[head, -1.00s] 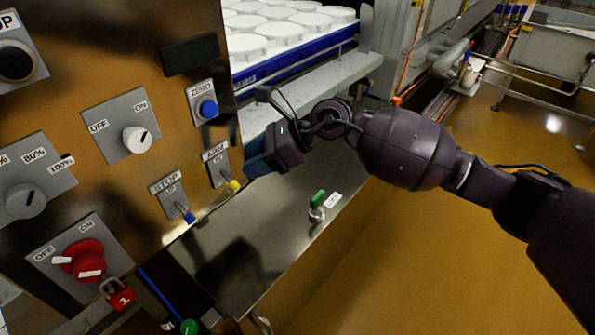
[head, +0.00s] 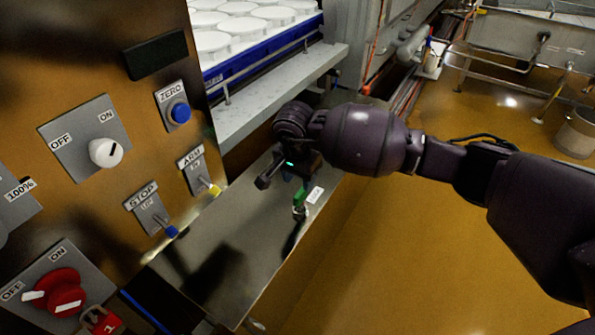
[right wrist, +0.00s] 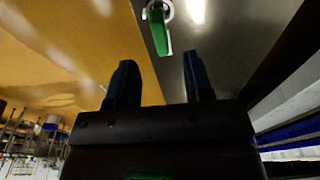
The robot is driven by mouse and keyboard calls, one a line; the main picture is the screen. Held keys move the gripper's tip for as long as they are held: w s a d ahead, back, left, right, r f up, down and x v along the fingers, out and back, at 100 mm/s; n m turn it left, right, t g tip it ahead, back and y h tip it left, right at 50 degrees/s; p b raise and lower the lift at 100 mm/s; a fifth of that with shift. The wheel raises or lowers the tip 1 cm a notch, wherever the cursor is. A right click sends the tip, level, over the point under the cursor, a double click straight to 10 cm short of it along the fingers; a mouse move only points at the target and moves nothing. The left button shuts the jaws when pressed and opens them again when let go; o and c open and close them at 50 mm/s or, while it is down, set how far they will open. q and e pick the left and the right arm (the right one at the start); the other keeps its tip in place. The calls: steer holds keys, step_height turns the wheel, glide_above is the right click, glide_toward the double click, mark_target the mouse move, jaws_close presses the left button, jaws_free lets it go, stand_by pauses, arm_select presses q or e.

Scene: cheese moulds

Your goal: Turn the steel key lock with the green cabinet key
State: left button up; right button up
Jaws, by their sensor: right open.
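The green cabinet key (head: 299,199) stands in the steel key lock (head: 299,212) on the shiny steel top below the panel. In the right wrist view the green key (right wrist: 159,32) lies beyond the fingertips, between their lines, with part of the pale metal lock (right wrist: 166,8) at the top edge. My right gripper (head: 285,182) is open and empty, just above and behind the key in the head view. Its two fingers also show apart in the right wrist view (right wrist: 158,80). They do not appear to touch the key. My left gripper is not in view.
The brown control panel (head: 75,195) with a white knob (head: 106,152), blue ZERO button (head: 180,112), toggles and a red switch (head: 58,292) stands at left. A grey ledge (head: 275,95) and a blue tray (head: 265,52) of white moulds lie behind. Open floor is at right.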

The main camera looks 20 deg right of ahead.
mark_target(300, 192)
steer(key=f, duration=0.2)
steer(key=f+b, duration=0.1)
steer(key=f, duration=0.4)
steer(key=shift+w+d+b, duration=0.25)
steer(key=shift+d+b, duration=0.05)
steer(key=shift+w+d+f, duration=0.1)
steer(key=shift+f, duration=0.75)
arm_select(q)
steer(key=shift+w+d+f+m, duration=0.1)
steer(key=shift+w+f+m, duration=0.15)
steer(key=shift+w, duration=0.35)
arm_select(e)
steer(key=shift+c, duration=0.2)
